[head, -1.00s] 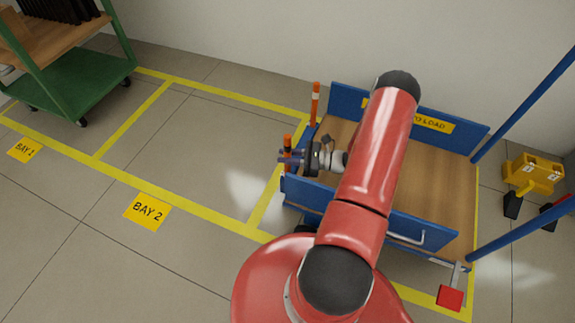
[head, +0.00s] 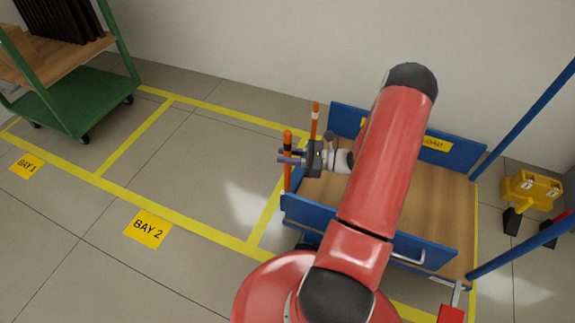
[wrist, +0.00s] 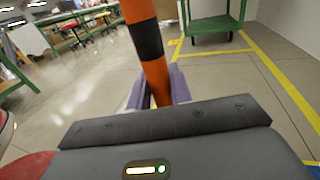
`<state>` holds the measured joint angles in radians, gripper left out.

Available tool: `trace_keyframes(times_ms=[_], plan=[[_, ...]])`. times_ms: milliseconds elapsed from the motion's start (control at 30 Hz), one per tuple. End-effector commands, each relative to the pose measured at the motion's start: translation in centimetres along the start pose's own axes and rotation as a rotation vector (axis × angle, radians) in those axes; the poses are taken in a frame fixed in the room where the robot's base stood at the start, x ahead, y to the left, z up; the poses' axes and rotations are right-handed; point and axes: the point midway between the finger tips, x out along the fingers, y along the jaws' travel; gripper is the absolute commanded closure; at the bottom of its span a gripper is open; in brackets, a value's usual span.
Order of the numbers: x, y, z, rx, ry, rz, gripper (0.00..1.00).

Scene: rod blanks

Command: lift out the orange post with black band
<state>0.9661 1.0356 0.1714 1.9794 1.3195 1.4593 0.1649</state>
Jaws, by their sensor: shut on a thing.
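The orange post with black band (head: 288,142) stands upright at the near left corner of the blue cart in the head view. My gripper (head: 287,159) reaches it from the right and is shut on it just below the black band. In the wrist view the post (wrist: 148,40) rises between the two purple fingers (wrist: 155,88), tilted in the picture. Its lower end shows close to the cart's corner in the head view; I cannot tell whether it is clear of its socket. The wrist housing hides its lower part in the wrist view.
A second orange post, with a white band (head: 315,117), stands behind at the cart's far left corner. The cart's wooden deck (head: 440,205) has blue side panels (head: 350,218). Left of the cart, the marked floor bay (head: 200,160) is empty. A green trolley (head: 75,100) stands farther left.

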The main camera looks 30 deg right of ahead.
Motion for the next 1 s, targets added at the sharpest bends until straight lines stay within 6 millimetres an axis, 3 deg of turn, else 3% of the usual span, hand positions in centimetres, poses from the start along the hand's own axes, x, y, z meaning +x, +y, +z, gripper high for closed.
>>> trace_keyframes(times_ms=[200,400,567,1000], plan=[[0.0,0.0,5.6,-0.006,0.001,-0.001,0.92],[0.0,0.0,8.9,-0.003,-0.001,-0.001,0.92],[0.0,0.0,10.2,0.000,-0.001,-0.001,0.92],[0.7,0.1,10.3,0.000,-0.002,-0.007,0.92]])
